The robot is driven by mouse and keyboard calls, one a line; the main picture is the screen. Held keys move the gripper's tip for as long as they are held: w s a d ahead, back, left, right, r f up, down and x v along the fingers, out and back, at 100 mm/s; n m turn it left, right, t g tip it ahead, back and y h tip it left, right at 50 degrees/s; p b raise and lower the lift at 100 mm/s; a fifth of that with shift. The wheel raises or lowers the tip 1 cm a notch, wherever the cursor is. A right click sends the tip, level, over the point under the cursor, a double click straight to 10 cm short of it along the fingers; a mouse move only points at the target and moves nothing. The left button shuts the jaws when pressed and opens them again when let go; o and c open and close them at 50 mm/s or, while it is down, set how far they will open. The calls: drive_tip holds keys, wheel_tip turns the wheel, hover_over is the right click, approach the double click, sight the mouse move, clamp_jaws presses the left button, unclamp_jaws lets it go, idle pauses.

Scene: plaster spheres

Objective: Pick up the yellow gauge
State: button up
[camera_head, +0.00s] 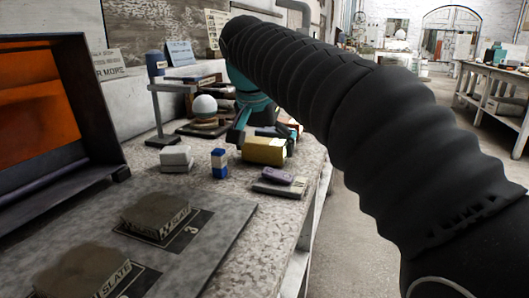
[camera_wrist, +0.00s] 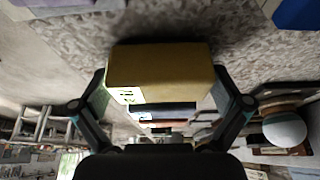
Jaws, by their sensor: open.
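The yellow gauge (camera_head: 264,151) is a box-shaped block lying on the speckled worktop, beyond the blue-and-white block. In the wrist view the gauge (camera_wrist: 160,70) fills the middle, with a small pale printed mark on one face. My gripper (camera_head: 262,133) reaches down over it from behind my black sleeved arm. In the wrist view my gripper's (camera_wrist: 162,90) two fingers stand apart, one on each side of the gauge. I cannot tell whether either finger touches it. The arm hides part of the wrist in the head view.
A blue-and-white block (camera_head: 219,164), a purple piece (camera_head: 278,176) on a grey plate and pale stacked blocks (camera_head: 176,158) lie nearby. A white sphere (camera_head: 205,105) on a stand and a blue-topped post (camera_head: 157,100) stand to the left. The worktop's right edge is close.

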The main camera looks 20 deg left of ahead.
sight(269, 140)
drive_tip(key=c, duration=1.1)
drive_tip(key=shift+o, duration=0.2)
drive_tip(key=shift+r, duration=0.1)
drive_tip(key=shift+r, duration=0.5)
drive_tip(key=r, duration=0.1)
drive_tip(key=r+p, duration=0.1)
drive_tip(key=d+r, duration=0.1)
drive_tip(key=shift+w+r+p, duration=0.3)
drive_tip(key=shift+r+p, duration=0.05)
drive_tip(key=shift+r, duration=0.05)
drive_tip(key=w+d+r+p, duration=0.2)
drive_tip(key=w+d+r, duration=0.2)
drive_tip(key=d, duration=0.5)
wheel_tip(269, 140, up, 2)
drive_tip(key=shift+w+d+r, duration=0.1)
drive_tip(key=shift+w+d, duration=0.15)
drive_tip(key=shift+w, duration=0.1)
